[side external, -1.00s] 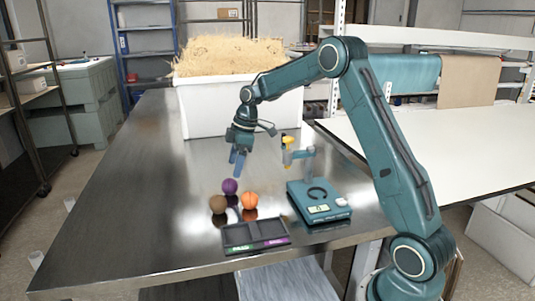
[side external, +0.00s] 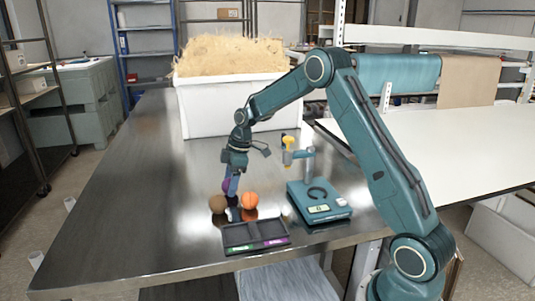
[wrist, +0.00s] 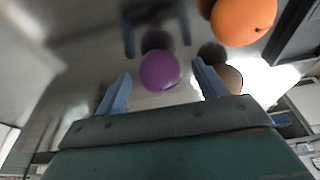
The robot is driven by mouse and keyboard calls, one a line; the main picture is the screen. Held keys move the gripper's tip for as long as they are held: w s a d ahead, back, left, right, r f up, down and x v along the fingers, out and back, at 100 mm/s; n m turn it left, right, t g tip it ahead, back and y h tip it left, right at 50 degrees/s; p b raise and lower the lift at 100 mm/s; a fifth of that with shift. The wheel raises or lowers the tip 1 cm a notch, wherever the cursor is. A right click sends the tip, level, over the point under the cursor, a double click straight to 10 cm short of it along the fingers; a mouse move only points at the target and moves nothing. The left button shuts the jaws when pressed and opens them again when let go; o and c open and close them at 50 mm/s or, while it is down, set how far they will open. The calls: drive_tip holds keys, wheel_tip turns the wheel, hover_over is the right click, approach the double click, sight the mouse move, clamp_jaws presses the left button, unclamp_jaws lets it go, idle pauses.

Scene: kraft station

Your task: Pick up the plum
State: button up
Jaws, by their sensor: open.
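The plum (wrist: 160,71) is a purple ball on the metal table. In the wrist view it lies ahead of and between the two blue fingers of my gripper (wrist: 160,90), which stand apart with space on both sides of it. In the side view my gripper (side external: 231,190) points down at the plum (side external: 226,185), and a finger covers much of the fruit. I cannot tell whether either finger touches it. My gripper is open and holds nothing.
An orange fruit (side external: 250,201) and a brown fruit (side external: 217,203) lie close to the plum. A dark two-part tray (side external: 240,234) is in front, and a teal scale (side external: 319,207) stands to the right. A white bin of straw (side external: 225,108) is behind. The table's left side is clear.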

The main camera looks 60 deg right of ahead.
drive_tip(key=shift+f, duration=0.1)
idle(0.4)
drive_tip(key=c, duration=1.1)
drive_tip(key=shift+r, duration=0.2)
wheel_tip(320, 180, up, 19)
drive_tip(key=shift+r, duration=0.2)
drive_tip(key=shift+r, duration=0.1)
drive_tip(key=shift+s, duration=0.1)
idle(0.7)
